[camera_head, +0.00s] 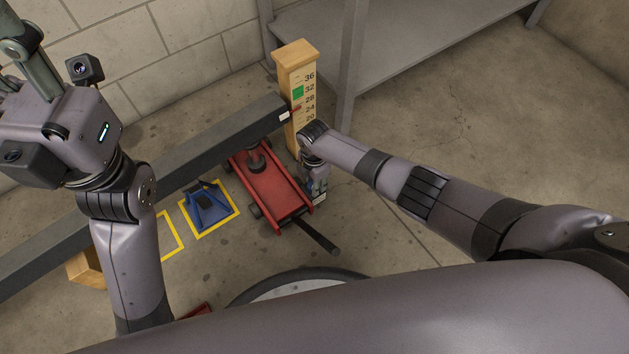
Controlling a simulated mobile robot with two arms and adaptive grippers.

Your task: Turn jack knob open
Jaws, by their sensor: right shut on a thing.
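A red floor jack (270,188) stands on the floor, with its round lifting pad (256,160) under a long grey beam (200,155). A dark handle (320,238) sticks out from its near end. My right gripper (318,197) points down at the right side of the jack's near end, beside the handle base. It is shut on the jack knob, which the gripper itself hides. My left gripper (15,50) is raised at the upper left, away from the jack and partly cut off by the frame; its fingers are not clear.
A wooden post (297,75) with a number scale and green band stands at the beam's far end. A blue stand (207,207) sits in a yellow floor square. A grey shelf (415,45) stands behind. Floor at right is clear.

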